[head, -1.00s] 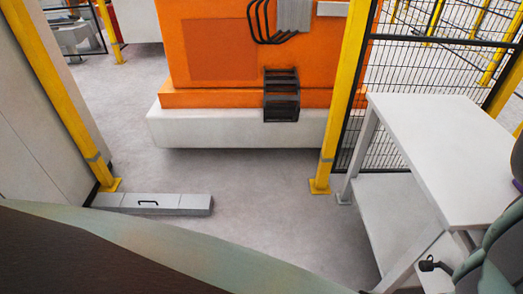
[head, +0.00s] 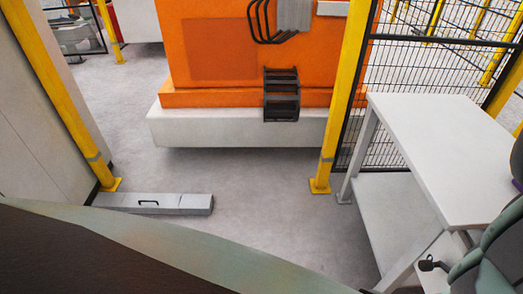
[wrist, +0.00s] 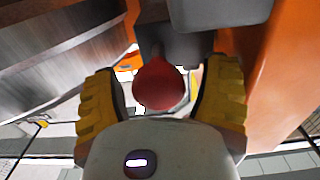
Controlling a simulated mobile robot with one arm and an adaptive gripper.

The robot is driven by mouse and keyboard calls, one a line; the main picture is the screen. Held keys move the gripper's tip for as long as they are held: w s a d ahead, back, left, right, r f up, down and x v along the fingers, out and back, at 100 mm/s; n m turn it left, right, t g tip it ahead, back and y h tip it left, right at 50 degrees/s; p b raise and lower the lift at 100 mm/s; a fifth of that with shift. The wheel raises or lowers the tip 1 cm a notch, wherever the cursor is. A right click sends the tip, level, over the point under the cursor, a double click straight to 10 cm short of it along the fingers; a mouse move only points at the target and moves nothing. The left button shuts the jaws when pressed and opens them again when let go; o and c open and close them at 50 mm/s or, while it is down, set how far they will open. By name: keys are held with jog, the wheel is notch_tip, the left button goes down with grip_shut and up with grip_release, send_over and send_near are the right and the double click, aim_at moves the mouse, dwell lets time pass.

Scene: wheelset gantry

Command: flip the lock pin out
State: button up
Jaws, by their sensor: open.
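A rounded red knob (wrist: 160,85), which looks like the end of the lock pin, shows in the middle of the wrist view. It sits below a dark grey block (wrist: 220,12). My gripper (wrist: 160,100) is open, with one yellow ribbed finger to the left of the knob and one to the right. A narrow gap shows between the knob and each finger. The rest of the pin is hidden behind the knob and the block. Neither the knob nor my gripper can be made out in the head view.
An orange machine (head: 220,50) on a white base stands ahead. A white table (head: 450,150) is at the right by a mesh fence. Yellow posts (head: 342,100) flank open grey floor, where a low grey box (head: 150,203) lies at the left. A large curved body fills the foreground.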

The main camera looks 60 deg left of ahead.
jog(key=v, duration=1.2)
dwell(0.6)
